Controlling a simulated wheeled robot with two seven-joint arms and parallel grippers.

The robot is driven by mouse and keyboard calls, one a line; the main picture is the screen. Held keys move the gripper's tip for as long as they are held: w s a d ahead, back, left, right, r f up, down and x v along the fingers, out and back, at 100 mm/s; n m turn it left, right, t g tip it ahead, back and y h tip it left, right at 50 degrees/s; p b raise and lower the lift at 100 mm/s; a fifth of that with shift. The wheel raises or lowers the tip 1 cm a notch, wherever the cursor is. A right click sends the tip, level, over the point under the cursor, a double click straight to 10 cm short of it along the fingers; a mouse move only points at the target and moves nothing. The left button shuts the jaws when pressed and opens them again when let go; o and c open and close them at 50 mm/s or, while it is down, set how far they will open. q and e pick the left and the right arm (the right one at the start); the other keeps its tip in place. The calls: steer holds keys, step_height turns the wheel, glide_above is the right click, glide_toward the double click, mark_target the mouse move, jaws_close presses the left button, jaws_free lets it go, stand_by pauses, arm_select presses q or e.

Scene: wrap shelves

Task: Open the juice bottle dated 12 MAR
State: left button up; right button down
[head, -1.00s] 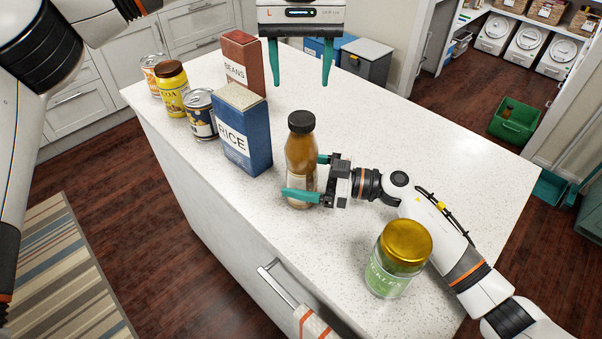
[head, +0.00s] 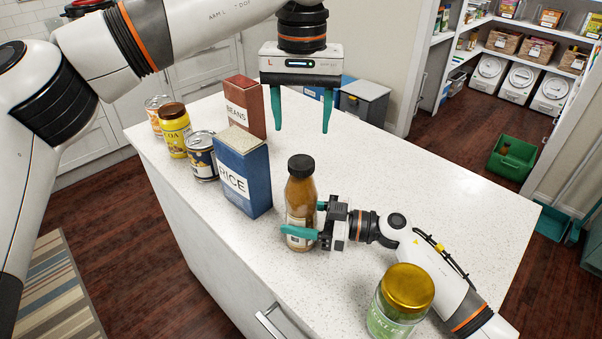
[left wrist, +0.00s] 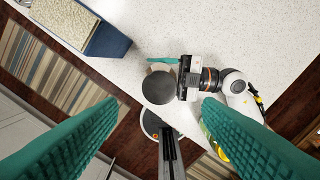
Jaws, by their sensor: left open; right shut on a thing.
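The juice bottle (head: 301,200) is amber with a dark cap (head: 301,166) and stands upright on the counter, cap on. My right gripper (head: 302,233) is shut around its lower body from the right. The bottle's date is not readable from here. My left gripper (head: 300,128) is open and empty, pointing down above and behind the cap, apart from it. In the left wrist view the round dark cap (left wrist: 158,87) shows from above, between and beyond the open fingers.
On the white counter (head: 430,215), a blue rice box (head: 244,172), a red beans box (head: 245,106), a cocoa jar (head: 174,130) and cans (head: 202,156) stand left of the bottle. A gold-lidded pickle jar (head: 403,300) stands front right. The counter behind the bottle is clear.

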mark_target(301, 161)
arm_select(q)
steer(key=shift+f+m, duration=0.1)
steer(key=shift+m, duration=1)
steer(key=shift+f+m, duration=0.1)
steer(key=shift+m, duration=0.3)
steer(key=shift+f, duration=3.85)
